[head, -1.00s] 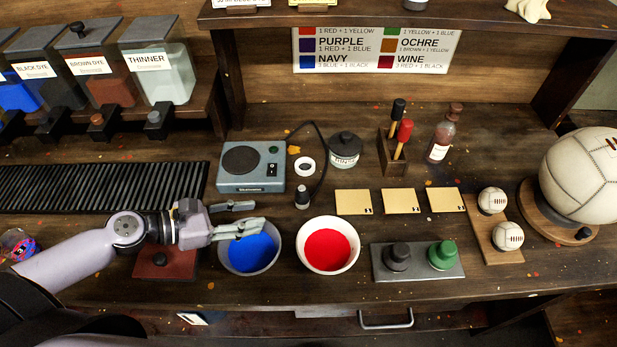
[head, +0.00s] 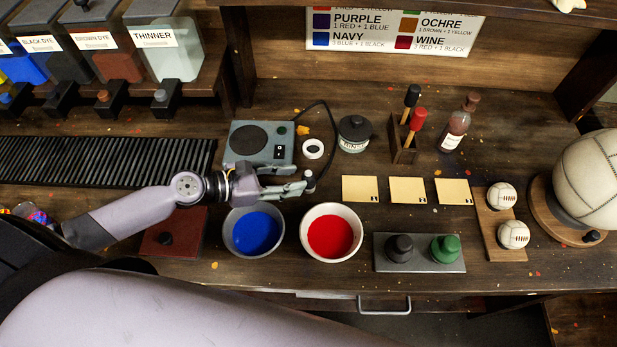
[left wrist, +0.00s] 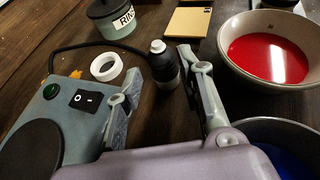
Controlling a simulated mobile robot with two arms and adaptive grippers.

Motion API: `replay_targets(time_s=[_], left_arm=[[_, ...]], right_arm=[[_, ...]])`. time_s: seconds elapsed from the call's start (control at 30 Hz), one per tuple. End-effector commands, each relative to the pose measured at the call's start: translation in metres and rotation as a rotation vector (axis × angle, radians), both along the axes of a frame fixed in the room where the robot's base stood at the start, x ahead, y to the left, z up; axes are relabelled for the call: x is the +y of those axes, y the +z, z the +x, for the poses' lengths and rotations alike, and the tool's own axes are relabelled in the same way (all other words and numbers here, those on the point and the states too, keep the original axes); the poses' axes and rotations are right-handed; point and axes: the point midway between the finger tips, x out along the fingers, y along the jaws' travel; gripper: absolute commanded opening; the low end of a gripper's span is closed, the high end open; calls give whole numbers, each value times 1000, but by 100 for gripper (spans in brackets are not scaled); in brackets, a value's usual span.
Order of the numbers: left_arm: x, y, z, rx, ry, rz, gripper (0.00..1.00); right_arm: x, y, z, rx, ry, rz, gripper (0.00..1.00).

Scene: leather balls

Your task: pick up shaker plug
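The shaker plug (head: 309,180) is a small upright black cylinder with a pale top, on the bench right of the shaker (head: 261,146). A black cable runs from the shaker towards it. In the left wrist view, the plug (left wrist: 163,66) stands ahead between the fingertips, with a visible gap to the left finger. My left gripper (head: 300,187) is open, its fingers pointing right at the plug and partly hiding it in the head view. The left wrist view shows both fingers (left wrist: 160,64) spread and nothing clamped. My right gripper is not in view.
A blue dye bowl (head: 253,232) and red dye bowl (head: 331,232) stand just in front of the gripper. A white ring (head: 312,148) and a rinse jar (head: 354,133) are behind the plug. Several yellow cards (head: 360,189) lie to the right.

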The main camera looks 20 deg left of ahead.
Motion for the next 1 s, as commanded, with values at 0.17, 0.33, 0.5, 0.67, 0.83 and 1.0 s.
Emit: replay_targets(time_s=[0.17, 0.33, 0.5, 0.67, 0.83, 1.0], left_arm=[[-18, -2, 14, -2, 1, -3, 35], [-34, -13, 27, -1, 1, -1, 35], [-38, -18, 30, 1, 0, 1, 35], [-38, -18, 29, 1, 0, 1, 34], [-38, -18, 29, 1, 0, 1, 22], [-38, -18, 29, 1, 0, 1, 11]], right_arm=[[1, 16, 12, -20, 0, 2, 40], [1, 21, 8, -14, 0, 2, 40], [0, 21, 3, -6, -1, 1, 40], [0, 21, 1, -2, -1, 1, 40], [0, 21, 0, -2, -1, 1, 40], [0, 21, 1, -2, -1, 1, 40]])
